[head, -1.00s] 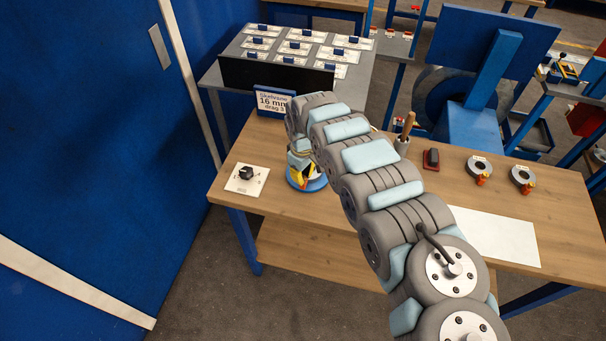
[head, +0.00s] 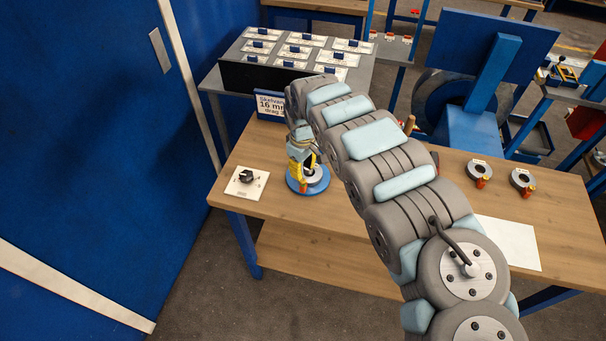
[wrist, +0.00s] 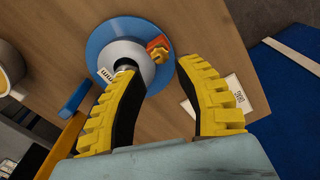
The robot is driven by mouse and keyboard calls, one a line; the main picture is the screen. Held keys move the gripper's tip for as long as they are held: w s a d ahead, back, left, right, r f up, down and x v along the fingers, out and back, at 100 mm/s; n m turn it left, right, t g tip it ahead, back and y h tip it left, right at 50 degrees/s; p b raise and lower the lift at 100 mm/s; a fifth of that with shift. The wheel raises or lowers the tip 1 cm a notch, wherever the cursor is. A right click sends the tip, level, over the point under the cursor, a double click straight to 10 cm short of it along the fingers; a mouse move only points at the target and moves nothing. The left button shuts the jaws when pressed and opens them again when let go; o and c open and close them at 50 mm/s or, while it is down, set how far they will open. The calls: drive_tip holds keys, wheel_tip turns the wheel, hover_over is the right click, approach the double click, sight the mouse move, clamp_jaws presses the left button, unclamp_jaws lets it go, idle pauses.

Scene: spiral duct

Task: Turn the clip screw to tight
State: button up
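The clip screw, an orange and yellow piece (wrist: 158,50), sits at the edge of a grey ring (wrist: 128,55) on a round blue base (wrist: 103,45) in the wrist view. In the head view the blue base (head: 291,186) stands on the bench below my gripper (head: 299,170), with an orange piece (head: 303,187) at its front. My gripper (wrist: 160,68) is open in the wrist view. Its two yellow-backed fingers are spread, and the clip screw shows between and beyond their tips. I see no contact. Whether the screw is tight cannot be told.
A white plate with a black knob (head: 247,181) lies left of the base. A sign (head: 270,105) stands behind. Two more grey rings with orange clips (head: 479,170) (head: 522,179) lie at the right. A blue wall (head: 100,150) borders the left.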

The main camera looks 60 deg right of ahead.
sight(303, 180)
wheel_tip(303, 180, up, 7)
idle(0.5)
idle(0.5)
